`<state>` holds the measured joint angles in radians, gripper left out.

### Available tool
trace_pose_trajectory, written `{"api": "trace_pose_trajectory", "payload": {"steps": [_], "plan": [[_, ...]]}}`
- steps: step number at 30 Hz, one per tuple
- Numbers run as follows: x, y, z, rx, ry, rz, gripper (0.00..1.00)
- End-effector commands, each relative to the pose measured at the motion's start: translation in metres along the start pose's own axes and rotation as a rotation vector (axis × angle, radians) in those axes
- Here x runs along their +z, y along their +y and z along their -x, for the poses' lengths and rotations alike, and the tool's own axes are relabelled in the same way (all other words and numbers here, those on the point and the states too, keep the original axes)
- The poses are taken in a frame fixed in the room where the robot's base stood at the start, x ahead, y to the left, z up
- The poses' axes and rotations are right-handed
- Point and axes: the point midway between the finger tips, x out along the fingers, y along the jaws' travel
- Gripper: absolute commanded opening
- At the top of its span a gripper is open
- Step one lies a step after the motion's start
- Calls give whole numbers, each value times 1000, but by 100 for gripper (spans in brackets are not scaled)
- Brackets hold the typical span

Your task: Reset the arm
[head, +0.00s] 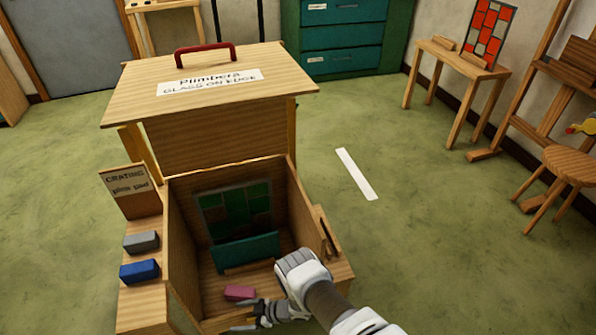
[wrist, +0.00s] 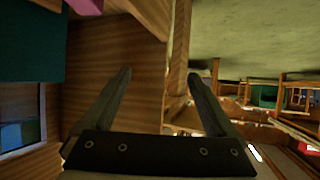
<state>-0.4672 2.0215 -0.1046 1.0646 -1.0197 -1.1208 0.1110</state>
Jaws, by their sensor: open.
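The wrist view shows wood behind the left finger and a crate wall's edge close to the right one. My white and grey arm reaches in from the lower right of the head view. Whether the fingers touch the crate cannot be told.
Inside the crate stand a green leaded panel (head: 235,207) and a teal pad (head: 246,252), with a pink block (head: 239,293) in front. Grey (head: 142,241) and blue (head: 139,271) blocks lie on the left ledge. The labelled lid (head: 230,108) is behind. Floor to the right is mostly clear.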

Motion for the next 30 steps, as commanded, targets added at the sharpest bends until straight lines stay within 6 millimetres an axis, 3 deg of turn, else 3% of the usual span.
{"api": "trace_pose_trajectory", "payload": {"steps": [2,8,14,21,25,30], "plan": [[0,0,0,0,0,0,92],[-42,81,11,132,-61,17,92],[-93,165,44,288,-137,11,92],[-162,251,112,485,-231,-30,92],[-198,284,157,584,-276,-67,92],[-243,310,221,703,-327,-130,92]]}}
